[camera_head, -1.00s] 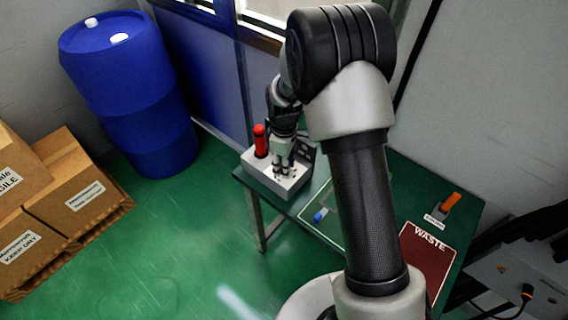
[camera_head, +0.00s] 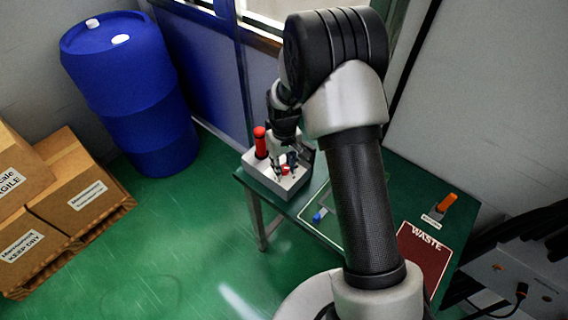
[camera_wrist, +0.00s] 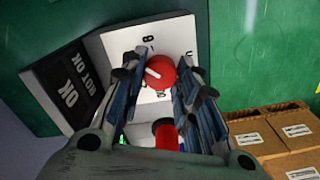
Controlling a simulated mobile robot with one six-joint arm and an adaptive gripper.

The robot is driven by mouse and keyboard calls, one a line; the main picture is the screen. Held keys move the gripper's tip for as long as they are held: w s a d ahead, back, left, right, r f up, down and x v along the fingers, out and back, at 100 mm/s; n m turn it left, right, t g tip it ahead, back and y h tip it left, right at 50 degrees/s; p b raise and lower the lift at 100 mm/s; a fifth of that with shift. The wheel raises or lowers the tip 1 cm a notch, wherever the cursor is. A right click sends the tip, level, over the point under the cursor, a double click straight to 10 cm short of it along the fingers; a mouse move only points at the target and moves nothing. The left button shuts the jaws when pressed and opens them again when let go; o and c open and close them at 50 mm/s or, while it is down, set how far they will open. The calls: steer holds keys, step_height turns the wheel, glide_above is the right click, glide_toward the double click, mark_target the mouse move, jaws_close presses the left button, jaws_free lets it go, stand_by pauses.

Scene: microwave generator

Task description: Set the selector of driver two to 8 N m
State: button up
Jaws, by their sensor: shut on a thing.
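A red selector knob (camera_wrist: 160,72) with a white pointer line sits on a white panel face (camera_wrist: 122,42) in the wrist view. The pointer slants toward the upper left. Dark markings surround the knob, partly hidden by the fingers, and I cannot read the setting. My gripper (camera_wrist: 162,78) is shut on the knob, one finger on each side. In the head view my gripper (camera_head: 279,166) is over the light grey box (camera_head: 262,178) on the table. A red cylinder (camera_head: 260,143) stands upright on that box; a red cylinder (camera_wrist: 166,134) also shows below the knob in the wrist view.
A black board marked OK and NOT OK (camera_wrist: 68,88) stands beside the white panel. The green table (camera_head: 390,190) bears a blue item (camera_head: 320,215), an orange-handled item (camera_head: 446,202) and a red WASTE area (camera_head: 424,256). A blue drum (camera_head: 130,95) and boxes (camera_head: 60,200) stand left.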

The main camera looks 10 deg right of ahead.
mark_target(284, 168)
steer(key=m, duration=0.6)
steer(key=shift+m+p, duration=0.3)
steer(key=shift+p, duration=0.1)
stand_by(0.4)
steer(key=o, duration=1.1)
step_height(284, 168, up, 12)
stand_by(0.3)
